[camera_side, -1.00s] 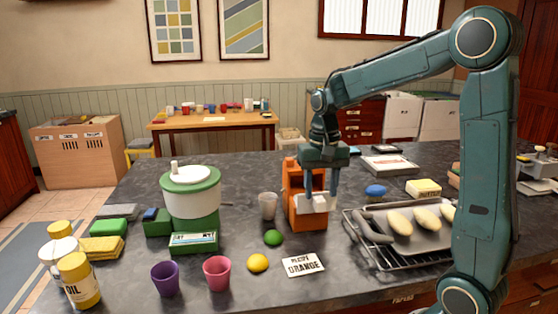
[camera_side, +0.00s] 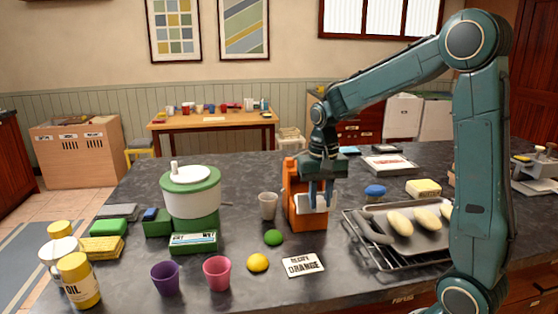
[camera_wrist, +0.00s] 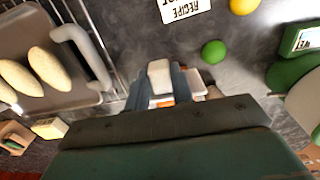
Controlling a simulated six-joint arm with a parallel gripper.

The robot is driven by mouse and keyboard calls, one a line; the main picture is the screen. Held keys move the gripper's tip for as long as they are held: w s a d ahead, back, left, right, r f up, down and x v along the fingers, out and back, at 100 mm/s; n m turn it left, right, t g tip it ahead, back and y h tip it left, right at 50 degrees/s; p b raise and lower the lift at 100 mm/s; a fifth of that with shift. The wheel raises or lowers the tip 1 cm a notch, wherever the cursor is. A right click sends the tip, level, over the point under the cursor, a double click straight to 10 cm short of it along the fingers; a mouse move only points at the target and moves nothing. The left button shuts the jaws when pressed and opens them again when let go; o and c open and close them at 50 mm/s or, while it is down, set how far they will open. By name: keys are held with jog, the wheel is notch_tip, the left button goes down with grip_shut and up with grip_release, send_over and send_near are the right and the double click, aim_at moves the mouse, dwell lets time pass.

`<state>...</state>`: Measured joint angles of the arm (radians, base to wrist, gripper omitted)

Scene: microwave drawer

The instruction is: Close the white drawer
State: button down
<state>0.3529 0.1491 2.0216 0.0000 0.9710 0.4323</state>
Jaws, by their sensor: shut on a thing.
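The white drawer (camera_side: 320,208) sticks out of the front of the orange appliance (camera_side: 292,190) on the dark counter. My gripper (camera_side: 321,194) reaches down over it, with its fingers shut on the drawer. In the wrist view, a white part of the drawer (camera_wrist: 160,72) sits between the two fingers (camera_wrist: 161,88), and another white piece shows just right of them. My gripper and wrist hide much of the appliance's front and top.
A rack and tray (camera_side: 385,240) with several pale loaves stand close on the right. A green ball (camera_side: 273,237), a yellow ball (camera_side: 257,263) and a recipe card (camera_side: 303,265) lie in front.

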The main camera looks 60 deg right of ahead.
jog(key=shift+w+d+r, duration=0.15)
jog(key=shift+w+d, duration=3.3)
jog(key=shift+w, duration=0.05)
jog(key=c, duration=1.3)
grip_release()
jog(key=shift+o, duration=0.5)
notch_tip(320, 180, up, 14)
jog(key=shift+s, duration=0.1)
